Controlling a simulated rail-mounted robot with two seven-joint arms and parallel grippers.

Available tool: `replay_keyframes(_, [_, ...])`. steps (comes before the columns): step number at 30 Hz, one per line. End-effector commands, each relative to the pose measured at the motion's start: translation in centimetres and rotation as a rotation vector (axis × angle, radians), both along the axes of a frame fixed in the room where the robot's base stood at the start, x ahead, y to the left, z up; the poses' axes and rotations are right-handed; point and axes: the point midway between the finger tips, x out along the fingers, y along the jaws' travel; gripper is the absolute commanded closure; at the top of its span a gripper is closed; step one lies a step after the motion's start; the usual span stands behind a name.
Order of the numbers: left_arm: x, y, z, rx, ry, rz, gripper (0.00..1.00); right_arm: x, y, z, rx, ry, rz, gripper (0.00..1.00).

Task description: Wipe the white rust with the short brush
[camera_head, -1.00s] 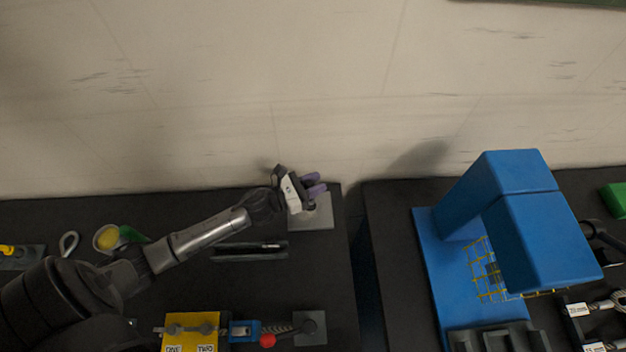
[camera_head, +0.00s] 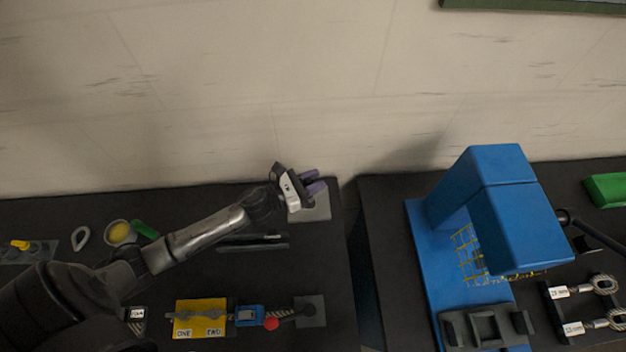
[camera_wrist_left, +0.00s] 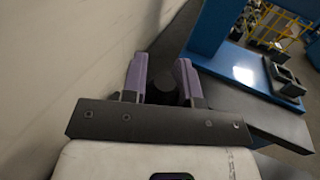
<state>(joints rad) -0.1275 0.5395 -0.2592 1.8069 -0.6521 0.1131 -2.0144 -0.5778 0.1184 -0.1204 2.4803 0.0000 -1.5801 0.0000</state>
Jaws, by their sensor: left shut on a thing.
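My left gripper (camera_head: 314,184) has purple fingers and hovers over or beside a grey plate (camera_head: 318,212) at the back right corner of the left table. In the left wrist view the fingers (camera_wrist_left: 161,72) are shut on a dark round thing (camera_wrist_left: 165,83), seen end-on. I cannot tell whether it is the short brush. I cannot make out any white rust. My right gripper is not in view.
A yellow block (camera_head: 200,304) labelled ONE and TWO, with a blue clamp (camera_head: 249,315), sits at the front. A black bar (camera_head: 253,247) lies behind. A gap separates this table from the blue machine (camera_head: 497,196).

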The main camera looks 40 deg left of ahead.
Motion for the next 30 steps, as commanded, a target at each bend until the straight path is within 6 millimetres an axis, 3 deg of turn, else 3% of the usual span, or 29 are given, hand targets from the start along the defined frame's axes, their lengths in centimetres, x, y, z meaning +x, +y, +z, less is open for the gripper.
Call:
replay_keyframes(3, [0.1,-0.1,1.4,0.000,-0.001,-0.003,0.96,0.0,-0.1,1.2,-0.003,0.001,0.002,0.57])
replay_keyframes(9, [0.1,-0.2,2.1,0.000,-0.001,-0.004,0.96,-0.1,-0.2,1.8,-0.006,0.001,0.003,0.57])
replay_keyframes(27, [0.2,-0.2,2.1,0.000,0.000,-0.004,0.96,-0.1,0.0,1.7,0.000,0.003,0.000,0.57])
replay_keyframes(30, [0.9,0.1,1.8,0.002,-0.004,-0.011,0.96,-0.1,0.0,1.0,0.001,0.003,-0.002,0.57])
